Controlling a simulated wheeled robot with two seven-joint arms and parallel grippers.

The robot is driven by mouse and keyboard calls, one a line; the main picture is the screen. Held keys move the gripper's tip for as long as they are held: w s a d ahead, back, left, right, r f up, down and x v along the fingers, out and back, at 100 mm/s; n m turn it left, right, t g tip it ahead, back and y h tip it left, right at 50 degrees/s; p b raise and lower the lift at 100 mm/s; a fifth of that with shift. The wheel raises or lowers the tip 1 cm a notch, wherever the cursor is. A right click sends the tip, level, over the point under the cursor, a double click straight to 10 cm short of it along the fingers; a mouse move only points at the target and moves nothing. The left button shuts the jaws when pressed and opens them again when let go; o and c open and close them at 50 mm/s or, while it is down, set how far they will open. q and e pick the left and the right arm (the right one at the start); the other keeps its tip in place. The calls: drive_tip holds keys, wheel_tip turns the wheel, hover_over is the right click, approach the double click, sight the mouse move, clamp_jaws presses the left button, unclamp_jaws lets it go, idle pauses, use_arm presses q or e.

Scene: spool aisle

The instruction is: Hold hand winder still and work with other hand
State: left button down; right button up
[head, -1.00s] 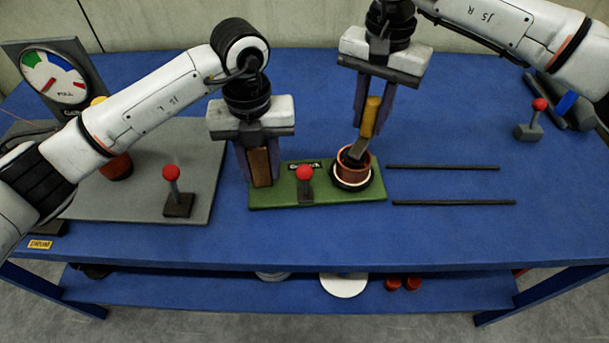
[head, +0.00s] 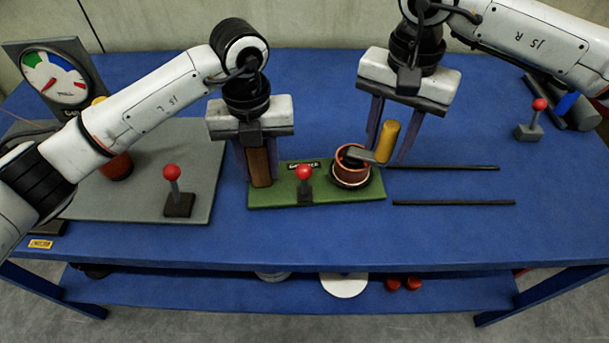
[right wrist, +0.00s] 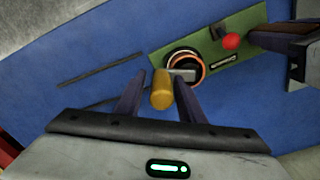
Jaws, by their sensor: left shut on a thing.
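The hand winder has a green base (head: 325,190) on the blue table, with a copper-coloured spool (head: 350,172) at its right end. A crank with a yellow handle (head: 387,142) points right from the spool's top. My left gripper (head: 257,172) is shut on the brown upright grip (head: 260,165) at the base's left end. My right gripper (head: 392,150) is open, its fingers spread on either side of the yellow handle. The right wrist view shows the handle (right wrist: 162,90) between the fingers with gaps. A red-knobbed lever (head: 304,173) stands mid-base.
Two thin dark rods (head: 445,168) lie right of the winder. A grey board (head: 145,185) at left carries another red-knobbed lever (head: 172,173) and a dial gauge (head: 54,77). A third red-knobbed lever (head: 539,104) stands at far right. The front right of the table is clear.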

drive_tip(key=shift+o, duration=0.7)
drive_tip(key=shift+w+r, duration=0.1)
drive_tip(key=shift+r, duration=0.2)
use_arm(q)
drive_tip(key=shift+d, duration=0.1)
use_arm(e)
wheel_tip(320, 180, up, 11)
drive_tip(key=shift+r, duration=0.2)
use_arm(q)
drive_tip(key=c, duration=1.2)
unclamp_jaws()
drive_tip(key=shift+r, duration=0.1)
